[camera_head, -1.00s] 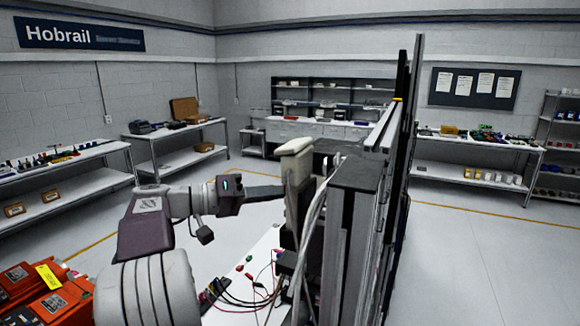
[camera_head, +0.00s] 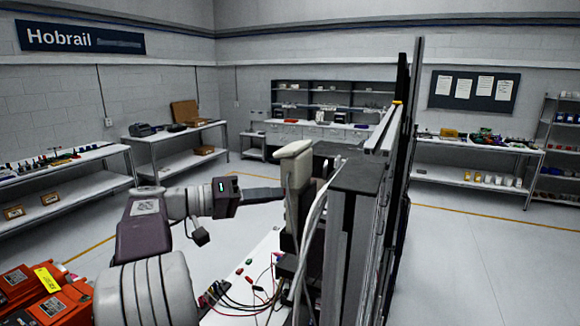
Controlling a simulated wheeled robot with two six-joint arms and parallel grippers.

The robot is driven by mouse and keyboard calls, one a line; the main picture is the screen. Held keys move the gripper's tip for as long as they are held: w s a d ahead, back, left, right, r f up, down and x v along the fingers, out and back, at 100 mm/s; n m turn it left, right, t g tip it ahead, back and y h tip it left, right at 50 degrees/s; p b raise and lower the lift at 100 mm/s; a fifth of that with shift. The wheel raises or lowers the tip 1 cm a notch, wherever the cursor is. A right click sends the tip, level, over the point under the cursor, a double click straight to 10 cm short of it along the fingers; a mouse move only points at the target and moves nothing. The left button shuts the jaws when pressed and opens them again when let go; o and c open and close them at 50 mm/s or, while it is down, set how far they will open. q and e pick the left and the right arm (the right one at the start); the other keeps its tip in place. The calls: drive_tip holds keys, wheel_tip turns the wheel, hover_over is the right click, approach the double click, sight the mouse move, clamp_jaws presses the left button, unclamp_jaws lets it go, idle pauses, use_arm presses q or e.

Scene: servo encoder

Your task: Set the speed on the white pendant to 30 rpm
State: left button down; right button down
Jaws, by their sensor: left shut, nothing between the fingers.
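The white pendant (camera_head: 294,150) hangs upright at the left side of the tall grey rack, seen nearly edge-on. Its front face, with any display or keys, is turned away from a clear view, so I cannot read the speed. My left gripper (camera_head: 280,195) reaches in from the left, with its dark fingers at or very near the pendant's left side; I cannot tell if they touch it. The fingers look shut, with nothing between them. My right gripper is not in view.
The tall rack (camera_head: 352,220) stands close on the right of the pendant, with cables hanging beside it. Below is a white bench top (camera_head: 238,285) with wires and small coloured plugs. Orange units (camera_head: 60,303) sit at the lower left. Open floor (camera_head: 470,265) lies to the right.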

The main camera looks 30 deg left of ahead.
use_arm(q)
drive_tip(key=a+p, duration=0.3)
drive_tip(key=a, duration=0.3)
drive_tip(key=shift+s, duration=0.35)
idle(0.4)
